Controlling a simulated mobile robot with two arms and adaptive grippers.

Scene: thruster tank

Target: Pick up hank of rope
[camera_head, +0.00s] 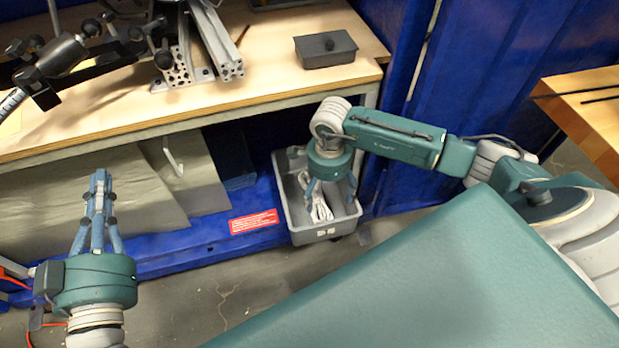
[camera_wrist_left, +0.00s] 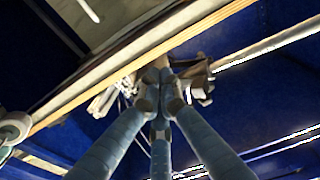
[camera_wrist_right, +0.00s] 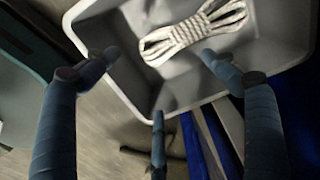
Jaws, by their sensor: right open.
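The hank of rope (camera_head: 319,207) is a white bundle lying in a grey bin (camera_head: 341,231) under the workbench. In the right wrist view the hank (camera_wrist_right: 192,35) lies across the floor of the bin (camera_wrist_right: 133,46), bound around its middle. My right gripper (camera_head: 331,189) points down over the bin. In its wrist view the fingers (camera_wrist_right: 153,80) are spread wide and empty, with one fingertip appearing close to the rope; contact cannot be told. My left gripper (camera_head: 99,180) points upward at the left, fingers together with nothing between them; its fingertips (camera_wrist_left: 161,80) meet in its wrist view.
A wooden-topped workbench (camera_head: 290,88) overhangs the back of the bin. On it are a dark lidded box (camera_head: 325,49) and metal profiles (camera_head: 205,45). A blue wall (camera_head: 480,85) stands right of the bin. The floor (camera_head: 200,296) in front is open.

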